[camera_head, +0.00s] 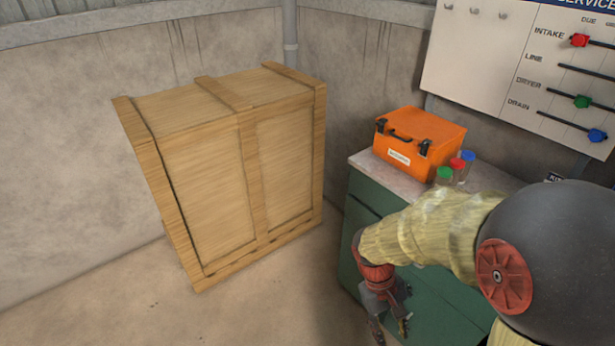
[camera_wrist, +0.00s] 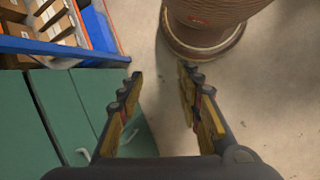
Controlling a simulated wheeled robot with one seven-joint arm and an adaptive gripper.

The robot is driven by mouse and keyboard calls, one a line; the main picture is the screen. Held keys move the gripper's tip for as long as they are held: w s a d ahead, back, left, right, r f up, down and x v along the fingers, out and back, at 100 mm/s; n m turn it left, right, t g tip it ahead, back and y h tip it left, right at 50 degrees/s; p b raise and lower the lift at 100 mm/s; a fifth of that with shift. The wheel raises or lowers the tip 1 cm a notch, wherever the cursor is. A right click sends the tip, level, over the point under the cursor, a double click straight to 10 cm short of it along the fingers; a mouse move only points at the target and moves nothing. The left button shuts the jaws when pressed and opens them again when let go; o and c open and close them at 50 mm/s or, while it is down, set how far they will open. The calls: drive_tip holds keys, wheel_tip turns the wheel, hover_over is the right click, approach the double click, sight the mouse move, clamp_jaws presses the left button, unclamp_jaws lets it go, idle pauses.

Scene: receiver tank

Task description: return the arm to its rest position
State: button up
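My arm, in a pale yellow sleeve, reaches down across the right side of the head view. My gripper (camera_head: 391,325) hangs at the lower middle, in front of the green cabinet (camera_head: 354,248). In the wrist view the two fingers of my gripper (camera_wrist: 160,85) stand wide apart with bare floor between them. Nothing is held.
A wooden crate (camera_head: 210,170) stands at left on the floor. An orange case (camera_head: 415,145) and jars with green, red and blue lids (camera_head: 457,164) sit on the cabinet. A wall board (camera_head: 500,60) hangs behind. The wrist view shows a blue-edged bin (camera_wrist: 100,30) and a brown round-based object (camera_wrist: 200,35).

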drive_tip(key=s+r+m+t+y, duration=0.1)
drive_tip(key=s+r+t, duration=0.2)
drive_tip(key=r, duration=0.8)
drive_tip(key=s+a+r+m+t+y, duration=0.1)
drive_tip(key=r+t, duration=0.4)
drive_tip(key=r, duration=0.7)
drive_tip(key=shift+s+a+r+m+t+y+p, duration=0.2)
drive_tip(key=shift+s+m+t+y+p, duration=0.35)
drive_tip(key=shift+s, duration=0.65)
